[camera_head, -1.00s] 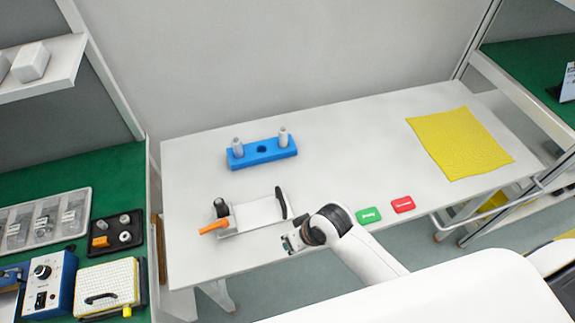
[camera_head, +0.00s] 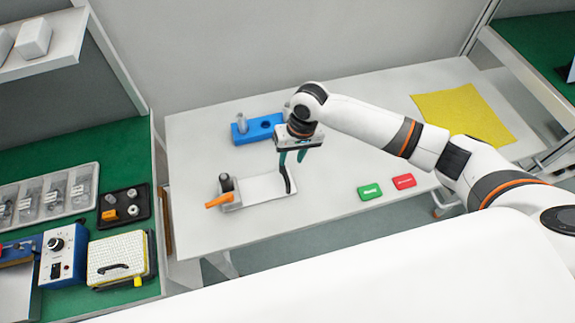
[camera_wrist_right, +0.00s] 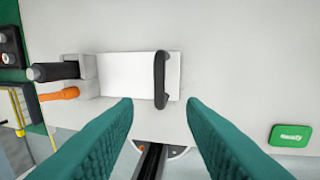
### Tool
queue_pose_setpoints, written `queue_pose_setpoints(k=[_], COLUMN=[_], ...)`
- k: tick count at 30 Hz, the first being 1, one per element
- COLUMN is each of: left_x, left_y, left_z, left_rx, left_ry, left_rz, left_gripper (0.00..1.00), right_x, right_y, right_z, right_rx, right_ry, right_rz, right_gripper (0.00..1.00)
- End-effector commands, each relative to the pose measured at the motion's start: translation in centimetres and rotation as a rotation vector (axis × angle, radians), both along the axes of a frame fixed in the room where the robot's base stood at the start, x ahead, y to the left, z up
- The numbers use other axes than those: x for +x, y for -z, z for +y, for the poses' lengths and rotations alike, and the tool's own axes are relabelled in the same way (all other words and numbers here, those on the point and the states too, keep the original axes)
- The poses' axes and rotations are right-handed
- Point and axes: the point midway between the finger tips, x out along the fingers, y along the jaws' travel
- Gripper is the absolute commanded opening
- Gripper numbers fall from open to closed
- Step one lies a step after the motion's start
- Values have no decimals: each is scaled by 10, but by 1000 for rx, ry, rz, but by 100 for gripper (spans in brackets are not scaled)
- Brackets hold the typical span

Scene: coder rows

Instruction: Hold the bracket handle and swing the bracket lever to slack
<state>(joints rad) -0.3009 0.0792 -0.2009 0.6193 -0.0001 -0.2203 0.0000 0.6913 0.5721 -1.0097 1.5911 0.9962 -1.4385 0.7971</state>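The bracket (camera_head: 262,188) lies on the white table, a pale plate with a clamp block at its left end. Its black handle (camera_head: 287,178) stands at the right end; in the right wrist view the handle (camera_wrist_right: 161,80) lies ahead, between the lines of the fingers. The orange lever (camera_head: 219,200) points left from the block, beside a dark knob (camera_head: 226,183); the lever also shows in the right wrist view (camera_wrist_right: 60,94). My right gripper (camera_head: 292,160) is open and empty above the handle, fingers pointing down. My left gripper is not in view.
A blue block (camera_head: 258,130) with pale pegs stands behind the bracket, partly hidden by my right arm. Green (camera_head: 370,191) and red (camera_head: 404,181) labels lie to the right. A yellow mat (camera_head: 455,115) lies at the far right. A green bench with trays adjoins at left.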

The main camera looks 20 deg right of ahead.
Motion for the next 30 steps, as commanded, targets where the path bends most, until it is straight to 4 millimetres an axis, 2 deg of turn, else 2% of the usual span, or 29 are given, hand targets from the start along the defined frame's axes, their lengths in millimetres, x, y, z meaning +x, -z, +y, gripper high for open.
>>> queue_pose_setpoints(k=[9,15,21,28,30], left_x=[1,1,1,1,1], left_y=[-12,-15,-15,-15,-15], left_z=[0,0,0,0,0], left_rx=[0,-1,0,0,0], left_ry=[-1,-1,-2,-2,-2], left_rz=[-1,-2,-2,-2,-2], left_gripper=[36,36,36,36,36], right_x=[-1,-1,0,0,0], right_y=[59,85,95,96,95], right_z=[12,17,18,18,18], right_rx=[0,1,0,1,1], right_ry=[0,-2,-2,-3,-3], right_rz=[2,1,-1,-2,-2], right_gripper=[37,37,37,37,27])
